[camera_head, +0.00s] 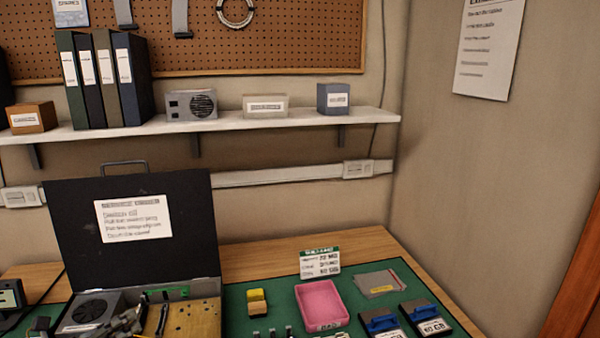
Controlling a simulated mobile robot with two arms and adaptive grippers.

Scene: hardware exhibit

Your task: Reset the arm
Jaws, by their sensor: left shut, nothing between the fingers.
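My left gripper (132,318) shows low in the view, in front of the open black case (85,258). It is shut and empty. Its outline is partly lost among the parts in the case, and I cannot tell whether it touches any of them. My right gripper is not in view.
A pink tray (321,305), a yellow block (257,301), a small sign (320,263), a grey flat part (379,283) and two dark drives (425,317) sit on the green mat (235,293). A shelf (270,118) with binders and boxes hangs above. The air over the mat is clear.

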